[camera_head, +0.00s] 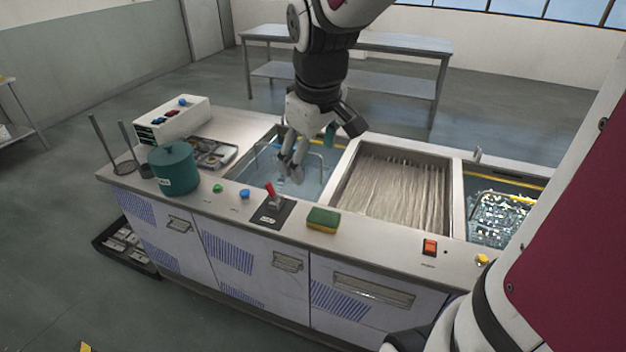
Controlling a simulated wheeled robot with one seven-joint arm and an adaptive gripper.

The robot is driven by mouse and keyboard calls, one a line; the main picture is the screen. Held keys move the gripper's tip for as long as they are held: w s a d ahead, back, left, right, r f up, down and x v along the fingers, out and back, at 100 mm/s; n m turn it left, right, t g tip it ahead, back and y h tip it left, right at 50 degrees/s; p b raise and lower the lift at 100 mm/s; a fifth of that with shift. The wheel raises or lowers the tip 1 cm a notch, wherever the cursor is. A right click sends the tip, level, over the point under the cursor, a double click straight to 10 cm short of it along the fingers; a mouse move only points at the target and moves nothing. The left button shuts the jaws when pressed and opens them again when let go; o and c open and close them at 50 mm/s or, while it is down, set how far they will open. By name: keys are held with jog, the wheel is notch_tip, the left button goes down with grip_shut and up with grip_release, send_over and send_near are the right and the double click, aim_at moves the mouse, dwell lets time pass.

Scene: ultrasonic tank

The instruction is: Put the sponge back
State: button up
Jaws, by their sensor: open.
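The sponge (323,220), green on top and yellow below, lies flat on the front ledge of the steel counter, in front of the middle basin and right of the red-handled switch. My gripper (292,172) points down over the left basin (256,166), behind and left of the sponge. Its fingers are open and nothing shows between them. It is apart from the sponge. My wrist hides part of the left basin's back edge.
The counter holds a red-handled switch (270,190), a teal pot (174,168), a white control box (172,120), a middle basin (394,190) with a ribbed surface, and a right basin with a wire basket (497,218). A red rocker switch (429,247) sits on the front ledge.

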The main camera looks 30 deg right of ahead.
jog(key=s+a+r+m+t, duration=0.1)
jog(key=s+a+r, duration=0.1)
jog(key=s, duration=0.5)
jog(key=s+a+r+m+t+y, duration=0.1)
jog(key=s+a+r+m, duration=0.1)
jog(key=s+a, duration=0.3)
jog(key=shift+s+r+m, duration=0.3)
jog(key=shift+s+r, duration=0.35)
jog(key=shift+s, duration=0.75)
